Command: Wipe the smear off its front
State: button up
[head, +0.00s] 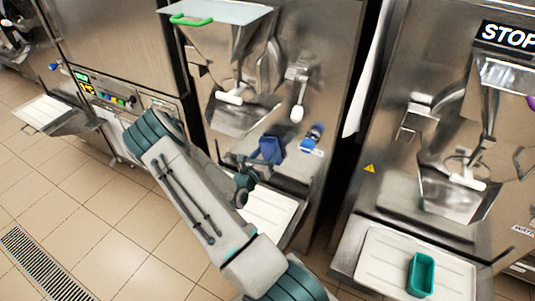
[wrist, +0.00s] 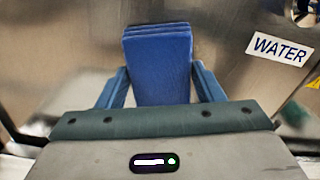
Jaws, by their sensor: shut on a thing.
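A folded blue cloth (wrist: 158,62) stands upright between the two blue fingers of my gripper (wrist: 160,88) in the wrist view. My gripper is shut on it. In the head view the blue cloth (head: 271,149) is close to the steel front of the middle batch freezer (head: 335,75), low down and left of a blue tap. I cannot tell whether the cloth touches the front. No smear can be made out clearly; the cloth and gripper hide part of the front.
The WATER label (wrist: 280,48) is to the right of the cloth. Above hang the freezer's hopper (head: 235,45) and white-handled spout parts. A white tray (head: 268,212) lies below my gripper. The right freezer's tray (head: 385,262) holds a green container (head: 421,275). Tiled floor is open at left.

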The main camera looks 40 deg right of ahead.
jog(key=shift+p+v, duration=0.35)
jog(key=shift+v, duration=2.55)
jog(key=shift+v, duration=1.45)
